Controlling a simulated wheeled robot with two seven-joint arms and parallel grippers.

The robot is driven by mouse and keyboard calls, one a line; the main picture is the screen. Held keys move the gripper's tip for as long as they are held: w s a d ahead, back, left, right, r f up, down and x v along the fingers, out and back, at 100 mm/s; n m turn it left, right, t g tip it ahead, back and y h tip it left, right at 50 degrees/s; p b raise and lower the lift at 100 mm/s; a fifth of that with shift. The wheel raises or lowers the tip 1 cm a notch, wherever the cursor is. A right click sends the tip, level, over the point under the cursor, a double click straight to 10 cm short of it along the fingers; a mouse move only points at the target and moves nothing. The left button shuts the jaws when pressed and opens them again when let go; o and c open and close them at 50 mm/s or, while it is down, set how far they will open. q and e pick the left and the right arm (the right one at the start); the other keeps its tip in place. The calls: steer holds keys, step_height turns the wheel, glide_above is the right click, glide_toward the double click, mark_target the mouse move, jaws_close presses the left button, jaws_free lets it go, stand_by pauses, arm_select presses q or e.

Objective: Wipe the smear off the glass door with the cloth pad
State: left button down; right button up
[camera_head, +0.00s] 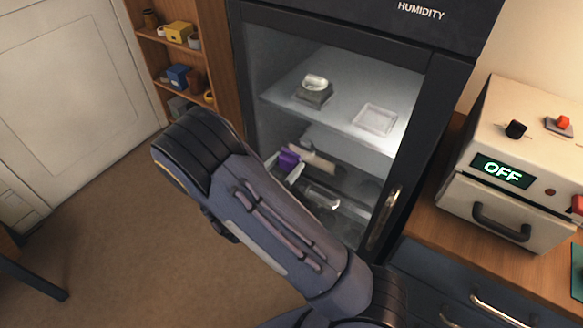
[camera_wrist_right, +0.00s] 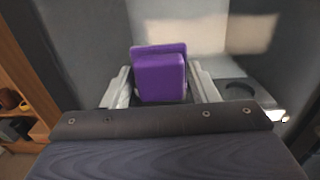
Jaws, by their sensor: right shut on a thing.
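The purple cloth pad (camera_head: 288,158) is held between the fingers of my right gripper (camera_head: 284,166), close in front of the cabinet's glass door (camera_head: 275,75). In the right wrist view the pad (camera_wrist_right: 160,78) sits upright between the two pale fingers of the gripper (camera_wrist_right: 162,88). A cream smear (camera_head: 318,164) shows on the glass just right of the pad; in the wrist view it is a beige patch (camera_wrist_right: 250,34) beyond and right of the pad. I cannot tell whether the pad touches the glass. My left gripper is not in view.
Behind the glass, a shelf holds a grey block with a pale ring (camera_head: 314,90) and a white tray (camera_head: 375,119). The door handle (camera_head: 384,215) is at the door's right. A box reading OFF (camera_head: 510,220) stands on the right counter. Wooden shelves (camera_head: 170,60) stand left.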

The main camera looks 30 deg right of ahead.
mark_target(335, 174)
steer(key=shift+w+a, duration=0.2)
steer(key=shift+w, duration=0.4)
steer(key=shift+r+p, duration=0.75)
steer(key=shift+r, duration=0.15)
steer(key=shift+s+d+f, duration=0.1)
steer(key=shift+s+d, duration=0.2)
steer(key=shift+s, duration=0.55)
steer(key=shift+s+d+f, duration=0.1)
steer(key=shift+s+d, duration=0.15)
steer(key=shift+s, duration=0.55)
steer(key=shift+s+d+r, duration=0.1)
steer(key=shift+s+d, duration=0.3)
steer(key=shift+s, duration=0.4)
steer(key=shift+s+d, duration=0.35)
steer(key=shift+s, duration=0.4)
steer(key=shift+s+d+b, duration=0.2)
steer(key=shift+s+d, duration=0.1)
steer(key=shift+s, duration=0.5)
steer(key=shift+s+d+b, duration=0.2)
steer(key=shift+s+d, duration=0.1)
steer(key=shift+s, duration=0.5)
steer(key=shift+s+d+b, duration=0.2)
steer(key=shift+s+d, duration=0.2)
steer(key=shift+s, duration=0.4)
steer(key=shift+s+d+b, duration=0.2)
steer(key=shift+s+d, duration=0.15)
steer(key=shift+s, duration=0.4)
